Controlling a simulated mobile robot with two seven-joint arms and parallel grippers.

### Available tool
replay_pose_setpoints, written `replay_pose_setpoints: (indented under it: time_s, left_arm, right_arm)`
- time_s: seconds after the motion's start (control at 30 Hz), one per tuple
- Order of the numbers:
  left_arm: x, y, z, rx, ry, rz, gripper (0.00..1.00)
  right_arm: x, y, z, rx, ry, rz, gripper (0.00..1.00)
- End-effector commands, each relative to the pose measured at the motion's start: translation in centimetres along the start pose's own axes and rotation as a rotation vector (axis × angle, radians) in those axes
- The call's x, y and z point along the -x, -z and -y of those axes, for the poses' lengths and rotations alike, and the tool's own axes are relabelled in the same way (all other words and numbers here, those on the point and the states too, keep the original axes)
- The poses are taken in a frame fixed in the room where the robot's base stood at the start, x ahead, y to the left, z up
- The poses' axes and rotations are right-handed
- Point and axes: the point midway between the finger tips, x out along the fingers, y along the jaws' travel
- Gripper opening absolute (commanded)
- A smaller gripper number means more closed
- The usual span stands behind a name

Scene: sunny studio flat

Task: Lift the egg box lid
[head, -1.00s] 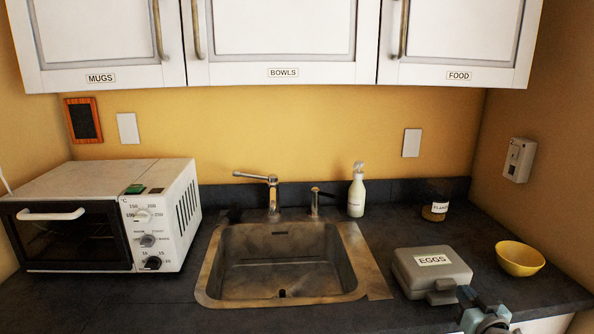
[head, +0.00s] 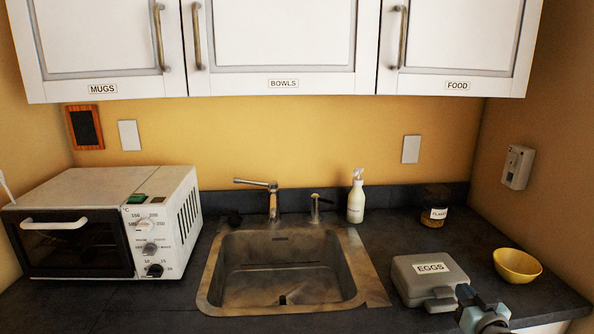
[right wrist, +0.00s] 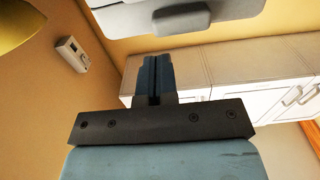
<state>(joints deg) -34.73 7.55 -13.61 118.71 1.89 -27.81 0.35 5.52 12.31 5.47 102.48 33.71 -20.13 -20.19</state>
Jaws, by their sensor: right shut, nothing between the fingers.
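The grey egg box (head: 420,284), labelled EGGS, sits on the dark counter right of the sink. Its lid (head: 450,270) is down, with a front tab (head: 443,304) at its near edge. My right gripper (head: 464,293) is at the box's front right corner, close by the tab; I cannot tell if it touches. In the right wrist view its fingers (right wrist: 154,68) are shut together and empty. The box (right wrist: 165,22) shows there at the top, just beyond the fingertips. My left gripper is not in view.
A yellow bowl (head: 517,265) stands close to the right of the box. A labelled jar (head: 433,213) and a soap bottle (head: 356,201) stand behind. The sink (head: 282,270) is to the left, with a toaster oven (head: 100,225) beyond. Wall cabinets (head: 275,45) hang above.

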Motion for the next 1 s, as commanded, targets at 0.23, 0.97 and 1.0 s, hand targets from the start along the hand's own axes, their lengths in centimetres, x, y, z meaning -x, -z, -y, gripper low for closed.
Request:
replay_pose_setpoints:
  time_s: [0.23,0.97,1.0]
  left_arm:
    - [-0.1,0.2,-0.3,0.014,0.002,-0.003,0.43]
    - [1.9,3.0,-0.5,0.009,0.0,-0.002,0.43]
    - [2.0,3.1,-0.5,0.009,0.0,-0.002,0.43]
  right_arm:
    - [0.0,0.0,0.0,0.0,0.0,0.0,0.0]
    - [-1.2,4.0,0.0,0.001,0.0,0.0,0.0]
    - [-1.3,4.2,0.0,0.0,0.0,0.0,0.0]
